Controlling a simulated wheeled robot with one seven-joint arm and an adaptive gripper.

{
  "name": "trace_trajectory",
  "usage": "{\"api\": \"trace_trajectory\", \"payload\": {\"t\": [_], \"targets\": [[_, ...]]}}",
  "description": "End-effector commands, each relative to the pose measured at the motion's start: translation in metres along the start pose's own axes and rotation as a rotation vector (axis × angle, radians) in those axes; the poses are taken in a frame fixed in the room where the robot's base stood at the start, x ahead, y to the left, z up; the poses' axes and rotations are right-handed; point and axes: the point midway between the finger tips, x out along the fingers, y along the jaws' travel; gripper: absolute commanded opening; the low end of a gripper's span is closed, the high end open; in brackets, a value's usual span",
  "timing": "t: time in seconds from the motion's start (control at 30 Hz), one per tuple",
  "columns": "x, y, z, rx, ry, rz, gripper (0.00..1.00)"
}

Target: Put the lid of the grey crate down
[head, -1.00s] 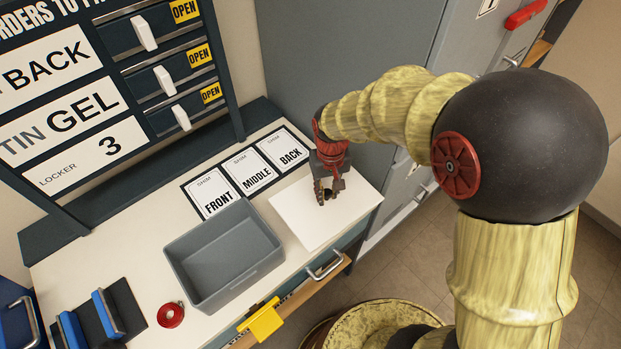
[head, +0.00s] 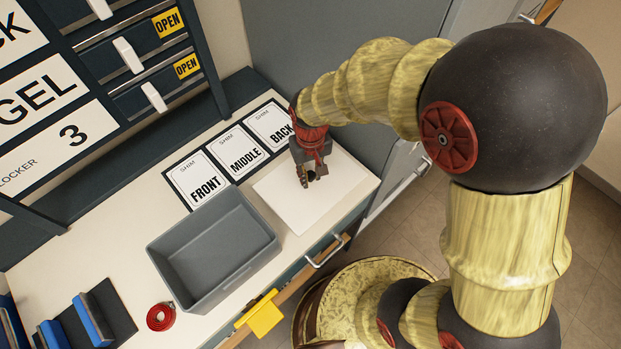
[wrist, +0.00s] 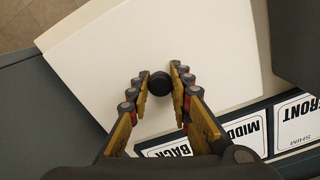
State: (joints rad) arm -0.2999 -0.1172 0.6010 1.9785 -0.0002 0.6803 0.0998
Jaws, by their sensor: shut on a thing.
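The lid is a flat white square panel (head: 330,202) at the right end of the counter, with a round black knob (wrist: 159,83) on top. My gripper (head: 309,179) is over the lid; in the wrist view its fingertips (wrist: 158,80) are closed on the knob from both sides. In the head view the gripper hides the knob. I cannot tell whether the lid touches the counter or is slightly above it. The grey crate (head: 258,262) stands to the left of the lid, open at the top and empty.
Cards marked FRONT, MIDDLE and BACK (head: 268,122) lie behind the crate and lid. A red tape roll (head: 160,317) and blue-edged blocks (head: 92,318) are at the left. A yellow tag (head: 263,316) hangs at the front edge. A grey cabinet (head: 330,60) rises behind.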

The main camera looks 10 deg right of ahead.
Motion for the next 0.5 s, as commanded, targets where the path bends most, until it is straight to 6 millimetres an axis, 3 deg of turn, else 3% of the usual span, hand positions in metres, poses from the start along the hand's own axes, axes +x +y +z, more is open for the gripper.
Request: {"api": "trace_trajectory", "payload": {"t": [0.1, 0.5], "targets": [[0.019, 0.0, 0.0, 0.0, 0.0, 0.0, 0.0], [0.023, 0.0, 0.0, 0.0, 0.0, 0.0, 0.0]]}}
